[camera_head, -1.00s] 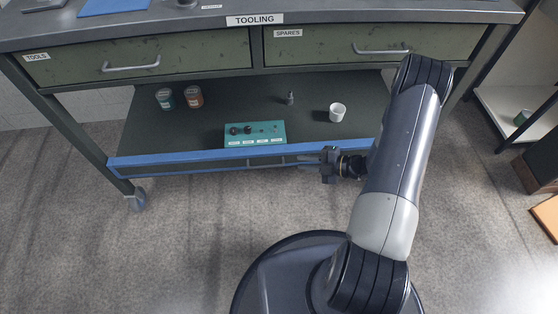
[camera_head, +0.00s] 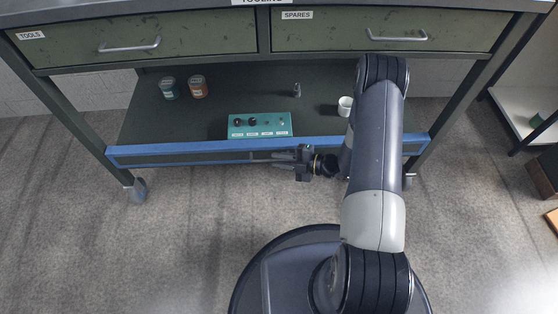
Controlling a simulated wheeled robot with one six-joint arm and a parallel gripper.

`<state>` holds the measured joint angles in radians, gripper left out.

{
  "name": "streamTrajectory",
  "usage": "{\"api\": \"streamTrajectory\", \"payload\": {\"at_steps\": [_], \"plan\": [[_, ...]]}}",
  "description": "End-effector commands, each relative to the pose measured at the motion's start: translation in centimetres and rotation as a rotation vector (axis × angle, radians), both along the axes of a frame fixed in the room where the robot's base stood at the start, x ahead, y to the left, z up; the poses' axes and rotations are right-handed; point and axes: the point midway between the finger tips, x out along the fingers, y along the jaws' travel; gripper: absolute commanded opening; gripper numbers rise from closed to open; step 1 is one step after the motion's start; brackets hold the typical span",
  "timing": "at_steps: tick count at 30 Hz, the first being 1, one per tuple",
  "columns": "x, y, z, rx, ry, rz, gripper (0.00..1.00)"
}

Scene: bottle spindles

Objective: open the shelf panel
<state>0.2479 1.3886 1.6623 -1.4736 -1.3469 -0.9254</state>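The shelf panel (camera_head: 210,146) is a long, low strip with a blue frame along the front of the bench's lower shelf. It looks upright and closed against the shelf edge. My gripper (camera_head: 272,157) is in front of the panel, a little right of its middle, with its fingers pointing left. The fingers overlap the panel in the picture. I cannot tell whether they touch it, and they are too small to show their gap. My arm hides part of the panel's right side.
On the lower shelf stand a teal control box (camera_head: 259,125), two small jars (camera_head: 198,87), a small grey piece (camera_head: 297,89) and a white cup (camera_head: 345,106). Two closed drawers with handles (camera_head: 129,46) are above. The carpet (camera_head: 190,220) in front is clear.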

Motion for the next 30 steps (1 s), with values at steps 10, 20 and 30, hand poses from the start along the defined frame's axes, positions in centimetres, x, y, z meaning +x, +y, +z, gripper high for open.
{"api": "streamTrajectory", "payload": {"at_steps": [10, 20, 30], "plan": [[0.24, 0.56, -0.09, 0.0, 0.0, -0.001, 0.18], [0.23, 0.55, -0.09, 0.0, 0.0, -0.001, 0.0], [0.22, 0.55, -0.09, 0.001, 0.001, -0.002, 0.0]]}}
